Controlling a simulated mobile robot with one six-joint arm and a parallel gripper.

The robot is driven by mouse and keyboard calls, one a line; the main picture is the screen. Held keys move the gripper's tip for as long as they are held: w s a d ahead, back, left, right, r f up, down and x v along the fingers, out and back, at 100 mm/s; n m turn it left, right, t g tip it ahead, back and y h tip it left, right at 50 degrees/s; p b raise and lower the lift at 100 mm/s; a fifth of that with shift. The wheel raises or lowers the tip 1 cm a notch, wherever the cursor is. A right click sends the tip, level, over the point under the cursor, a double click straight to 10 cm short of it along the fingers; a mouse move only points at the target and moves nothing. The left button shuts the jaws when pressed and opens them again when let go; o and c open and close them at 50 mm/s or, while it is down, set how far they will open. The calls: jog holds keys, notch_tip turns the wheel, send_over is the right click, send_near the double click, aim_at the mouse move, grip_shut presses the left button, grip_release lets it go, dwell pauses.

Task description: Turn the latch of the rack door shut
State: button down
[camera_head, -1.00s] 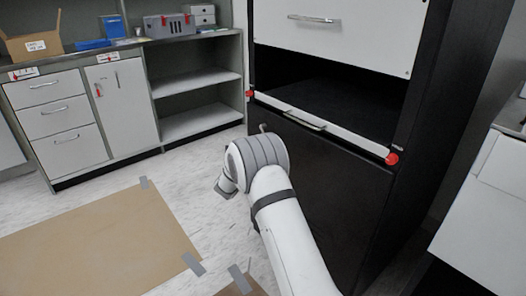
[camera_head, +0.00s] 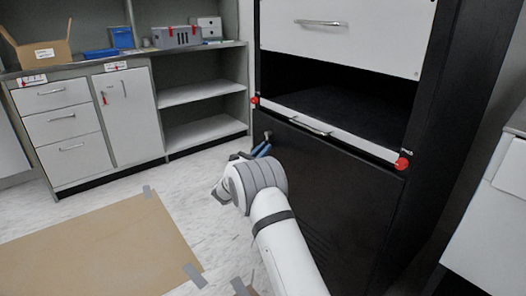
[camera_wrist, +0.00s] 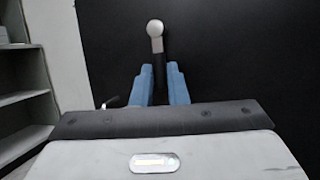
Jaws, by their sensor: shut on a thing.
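The rack door is the plain black lower panel (camera_head: 335,195) of the rack; it also fills most of the wrist view (camera_wrist: 245,60). It looks flush with the frame. The latch (camera_wrist: 155,28) has a light grey round knob and a dark lever that runs down from it between my fingers. In the head view the latch (camera_head: 267,134) shows small at the door's upper left. My gripper (camera_wrist: 158,78), with blue fingers, is shut on the lever below the knob. In the head view my gripper (camera_head: 262,150) is partly hidden by my arm.
A white drawer handle rail (camera_head: 320,131) with red end knobs runs just above the door, below an open dark bay. A grey shelf unit (camera_head: 205,95) stands to the left. Cardboard (camera_head: 100,250) is taped on the floor at left.

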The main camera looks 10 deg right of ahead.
jog(key=shift+a, duration=0.1)
jog(key=c, duration=1.4)
grip_release()
jog(key=shift+c, duration=0.2)
jog(key=p+v, duration=0.2)
jog(key=v, duration=0.5)
jog(key=shift+s+a+p, duration=0.25)
jog(key=shift+a+p, duration=0.05)
jog(key=shift+f, duration=0.2)
